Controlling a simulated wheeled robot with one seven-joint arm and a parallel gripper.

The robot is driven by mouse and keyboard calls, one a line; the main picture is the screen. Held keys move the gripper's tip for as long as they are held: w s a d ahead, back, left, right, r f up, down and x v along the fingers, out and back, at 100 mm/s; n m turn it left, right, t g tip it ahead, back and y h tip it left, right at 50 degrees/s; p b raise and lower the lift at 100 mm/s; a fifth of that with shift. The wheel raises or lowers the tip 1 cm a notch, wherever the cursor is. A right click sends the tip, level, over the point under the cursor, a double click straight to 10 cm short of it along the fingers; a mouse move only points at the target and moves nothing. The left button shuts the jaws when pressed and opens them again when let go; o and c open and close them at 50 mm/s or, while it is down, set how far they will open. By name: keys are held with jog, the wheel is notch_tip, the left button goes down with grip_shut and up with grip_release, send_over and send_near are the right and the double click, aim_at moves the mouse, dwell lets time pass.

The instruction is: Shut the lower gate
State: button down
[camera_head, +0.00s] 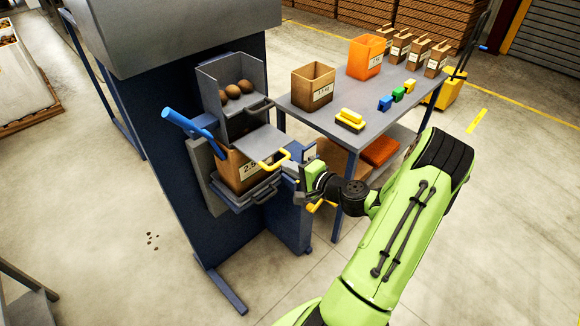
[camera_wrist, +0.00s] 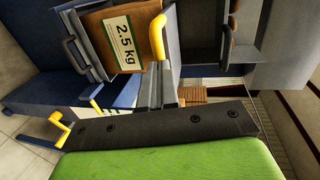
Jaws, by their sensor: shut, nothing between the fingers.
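The lower gate (camera_head: 258,146) is a flat grey plate with a yellow handle (camera_head: 272,161). It sticks out from the grader's front, below the hopper (camera_head: 236,122) that holds a few potatoes (camera_head: 234,91) and above the 2.5 kg box (camera_head: 237,172). My gripper (camera_head: 292,170) is shut and empty, close to the right of the yellow handle. In the wrist view the handle (camera_wrist: 157,37) stands just beyond my closed fingers (camera_wrist: 162,88). I cannot tell whether they touch it.
The box rests in a grey holder (camera_head: 248,198). A blue lever (camera_head: 185,122) sticks out at the left. The table (camera_head: 375,122) behind on the right holds boxes, an orange bin (camera_head: 366,57) and small coloured blocks.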

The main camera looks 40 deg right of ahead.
aim_at(256, 144)
jog(key=shift+w, duration=0.15)
jog(key=x, duration=0.4)
jog(key=r+p+x, duration=0.1)
jog(key=x, duration=0.2)
jog(key=r+x, duration=0.1)
jog(key=x, duration=0.3)
jog(key=shift+w+d+r, duration=0.1)
jog(key=shift+w+r, duration=0.1)
jog(key=shift+w, duration=0.45)
jog(key=shift+r, duration=0.1)
